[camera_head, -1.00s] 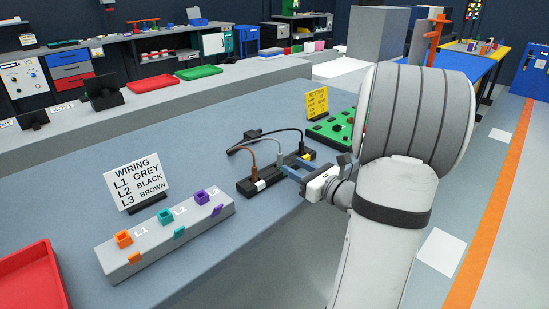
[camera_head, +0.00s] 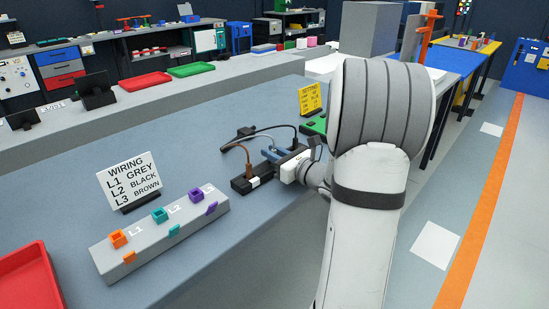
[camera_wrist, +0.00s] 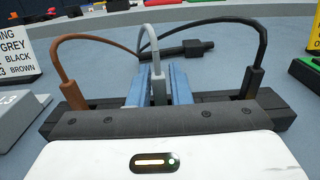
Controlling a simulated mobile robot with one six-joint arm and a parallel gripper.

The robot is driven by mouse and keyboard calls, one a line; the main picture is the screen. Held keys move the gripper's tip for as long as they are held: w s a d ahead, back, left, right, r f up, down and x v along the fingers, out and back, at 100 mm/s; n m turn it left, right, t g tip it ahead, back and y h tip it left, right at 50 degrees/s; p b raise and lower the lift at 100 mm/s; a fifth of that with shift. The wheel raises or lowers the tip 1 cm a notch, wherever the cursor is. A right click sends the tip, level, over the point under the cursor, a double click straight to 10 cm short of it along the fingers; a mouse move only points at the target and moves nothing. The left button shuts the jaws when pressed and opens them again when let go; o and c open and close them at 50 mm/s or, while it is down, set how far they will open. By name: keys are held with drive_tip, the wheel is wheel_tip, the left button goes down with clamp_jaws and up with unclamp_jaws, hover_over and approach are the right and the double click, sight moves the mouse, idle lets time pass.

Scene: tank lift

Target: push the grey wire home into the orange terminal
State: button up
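The grey wire (camera_wrist: 146,38) arches up from a dark holder block (camera_wrist: 105,104), with its grey end (camera_wrist: 159,88) pointing down between my gripper's two blue fingers. My gripper (camera_wrist: 159,86) is at that end, one finger on each side; I cannot tell whether they press on it. In the head view my gripper (camera_head: 274,156) is low at the holder, its fingers partly hidden. The orange terminal (camera_head: 119,239) is on the grey terminal block (camera_head: 160,243), at its left end beside the L1 label, well away from my gripper.
A brown wire (camera_wrist: 66,65) and a black wire (camera_wrist: 256,65) stand at either side of the grey one. Teal (camera_head: 159,215) and purple (camera_head: 196,194) terminals share the block. A wiring sign (camera_head: 129,180) stands behind it. A red tray (camera_head: 32,280) is at lower left.

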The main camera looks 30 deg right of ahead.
clamp_jaws()
wheel_tip(320, 180, up, 10)
drive_tip(key=shift+p, duration=0.8)
